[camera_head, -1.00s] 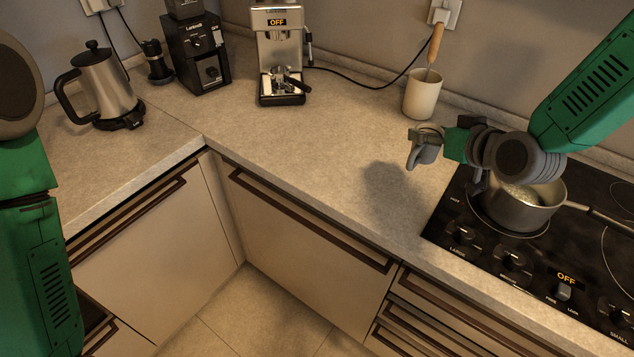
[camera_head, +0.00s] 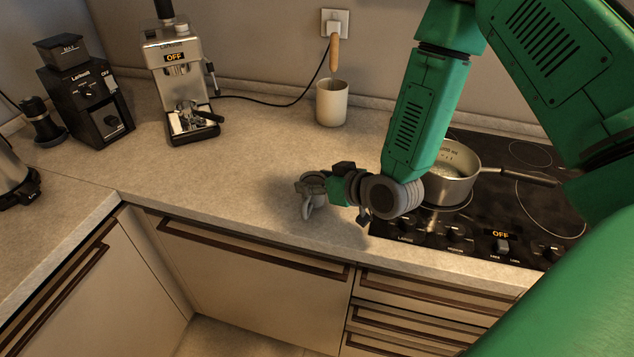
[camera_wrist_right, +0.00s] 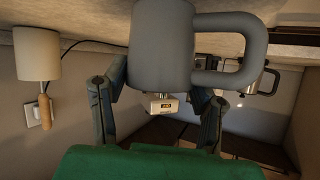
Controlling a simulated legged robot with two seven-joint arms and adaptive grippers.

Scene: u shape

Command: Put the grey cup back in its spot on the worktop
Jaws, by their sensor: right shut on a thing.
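The grey cup (camera_head: 311,184) is over the worktop (camera_head: 235,180), left of the hob. My right gripper (camera_head: 325,183) is shut on it, coming from the right. The cup looks about upright, with its handle towards the front edge. A shadow lies around it on the worktop; I cannot tell whether its base touches. In the right wrist view, which is upside down, the cup (camera_wrist_right: 160,45) sits between the two fingers of the gripper (camera_wrist_right: 158,92), handle to the right. My left gripper is not in view.
A pot (camera_head: 452,185) stands on the black hob (camera_head: 520,200) right of my gripper. A cream utensil holder (camera_head: 332,104) stands behind the cup. An espresso machine (camera_head: 178,85) and a grinder (camera_head: 88,100) stand at the back left. The worktop left of the cup is clear.

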